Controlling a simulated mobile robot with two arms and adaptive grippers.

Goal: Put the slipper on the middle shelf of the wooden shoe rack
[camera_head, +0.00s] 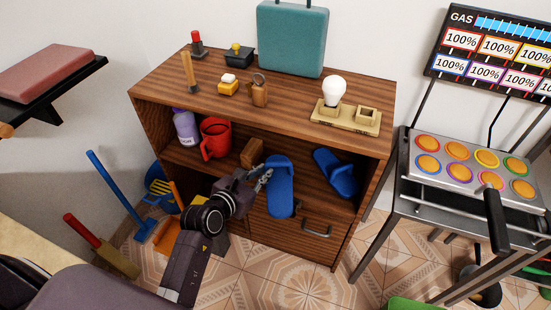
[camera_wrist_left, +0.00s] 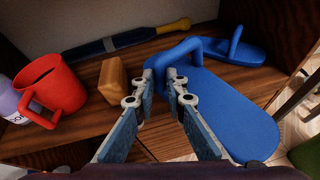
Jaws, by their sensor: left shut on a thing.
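A blue slipper (camera_head: 281,192) is in my left gripper (camera_head: 265,178), at the open middle shelf of the wooden shoe rack (camera_head: 278,232). The fingers are shut on its strap; in the left wrist view the fingertips (camera_wrist_left: 162,76) meet the strap (camera_wrist_left: 178,56). Its toe end is over the shelf board and its heel sticks out past the front edge. I cannot tell whether its sole touches the board. A second blue slipper (camera_head: 337,172) lies on the same shelf to the right, also in the left wrist view (camera_wrist_left: 238,50). My right gripper is not in view.
On the shelf's left are a purple bottle (camera_head: 186,127), a red mug (camera_head: 215,138) and a wooden block (camera_head: 252,153). A dark-blue bar with a yellow end (camera_wrist_left: 130,38) lies at the back. A stove (camera_head: 465,180) stands right of the rack.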

